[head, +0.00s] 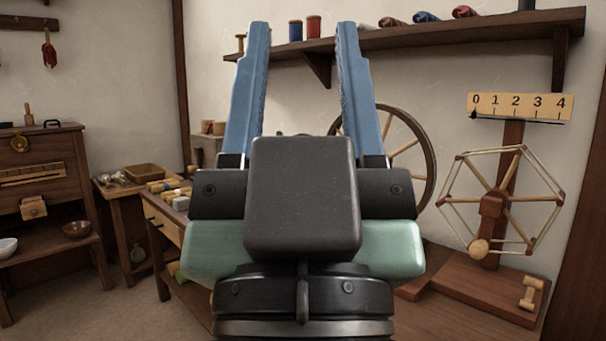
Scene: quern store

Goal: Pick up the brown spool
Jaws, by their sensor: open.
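My gripper (303,28) is open in the head view, with its two blue fingers pointing up and apart. Nothing is held between them. A small brown spool-like piece (240,43) stands on the left end of the wall shelf, just left of the left fingertip, which may cover part of it. A blue spool (295,31) and a red spool (313,27) stand upright on the shelf, seen between the fingertips but apart from them.
The wall shelf (468,32) also carries rolled cloths (427,16). A yarn winder (492,205) with a number scale (519,106) stands at the right. A spinning wheel (428,160) is partly hidden behind my gripper. A cabinet (42,178) and a small table with a tray (146,171) stand left.

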